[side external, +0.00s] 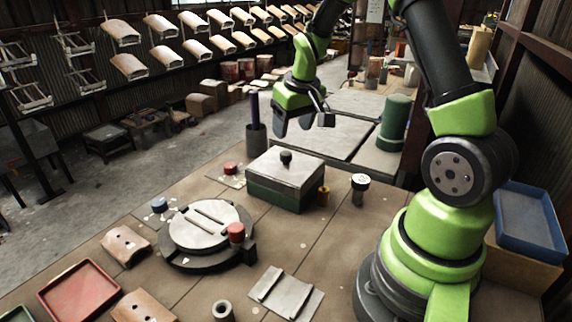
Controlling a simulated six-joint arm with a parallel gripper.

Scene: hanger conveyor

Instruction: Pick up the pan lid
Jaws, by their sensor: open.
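A square green box (272,196) stands on the workbench, covered by a flat grey metal lid (301,173) with a dark round knob (286,157) on top. This knobbed lid looks like the pan lid. My gripper (293,127) is open and empty in the air above the lid, apart from it. Its dark fingers point downward. A round grey slotted plate (205,226) lies in a dark round fixture (180,259) to the left and in front of the box.
A dark cup (256,141) with a purple rod stands behind the box. A red knob (236,233) stands by the round fixture. A red tray (78,291) lies front left.

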